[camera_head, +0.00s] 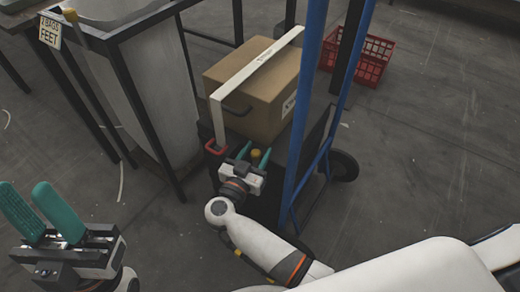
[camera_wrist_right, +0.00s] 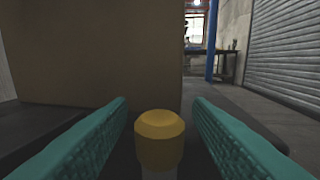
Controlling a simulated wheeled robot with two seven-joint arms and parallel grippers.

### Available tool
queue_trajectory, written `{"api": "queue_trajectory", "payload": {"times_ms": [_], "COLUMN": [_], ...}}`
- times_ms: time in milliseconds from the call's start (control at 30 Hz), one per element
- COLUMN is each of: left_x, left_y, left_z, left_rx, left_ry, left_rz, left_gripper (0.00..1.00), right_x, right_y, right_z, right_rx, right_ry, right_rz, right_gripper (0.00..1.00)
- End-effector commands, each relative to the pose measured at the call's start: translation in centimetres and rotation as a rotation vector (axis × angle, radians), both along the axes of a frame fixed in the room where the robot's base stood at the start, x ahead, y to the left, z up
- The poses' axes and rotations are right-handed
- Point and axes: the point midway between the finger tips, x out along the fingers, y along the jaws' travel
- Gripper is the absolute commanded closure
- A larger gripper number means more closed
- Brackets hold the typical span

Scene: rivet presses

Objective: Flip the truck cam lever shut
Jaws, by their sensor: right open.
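A lever-like post with a yellow knob (camera_head: 256,155) stands at the hand truck's (camera_head: 305,100) load deck, in front of the box. It looks like the cam lever's end; its pivot is hidden. My right gripper (camera_head: 254,157) is open with its teal fingers either side of the knob. In the right wrist view the yellow knob (camera_wrist_right: 160,125) sits between the spread fingers, with a gap on each side. A red handle (camera_head: 215,147) is at the lower end of the white strap. My left gripper (camera_head: 40,205) is open and empty at the lower left.
A brown box (camera_head: 262,85) sits on the truck under the white strap (camera_head: 255,70). A blue upright stands right of my right gripper. A black-framed stand (camera_head: 125,90) is at left, and a red crate (camera_head: 365,60) is behind. Floor at the right is clear.

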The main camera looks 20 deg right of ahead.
Motion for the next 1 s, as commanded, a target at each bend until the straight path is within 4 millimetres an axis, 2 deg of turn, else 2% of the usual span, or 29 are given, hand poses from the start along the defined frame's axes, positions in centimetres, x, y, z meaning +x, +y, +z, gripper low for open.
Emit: {"api": "queue_trajectory", "payload": {"times_ms": [300, 500, 600, 1000], "left_x": [-0.22, -0.2, -0.21, -0.2], "left_y": [0.05, 0.03, 0.04, 0.03], "left_z": [0.01, 0.0, -0.01, 0.54], "left_rx": [-0.005, -0.004, -0.004, -0.004], "left_ry": [-0.013, -0.012, -0.011, -0.012], "left_rz": [-0.001, -0.001, -0.001, -0.001], "left_gripper": [0.66, 0.66, 0.66, 0.66], "right_x": [0.04, 0.04, 0.04, 0.0], "right_y": [0.01, 0.01, 0.01, -0.7], "right_z": [0.05, 0.04, 0.03, 0.11], "right_rx": [0.001, 0.0, 0.0, -0.017], "right_ry": [-0.001, 0.0, 0.0, -0.012], "right_rz": [0.0, 0.0, 0.0, 0.0], "right_gripper": [0.54, 0.87, 1.0, 1.0]}}
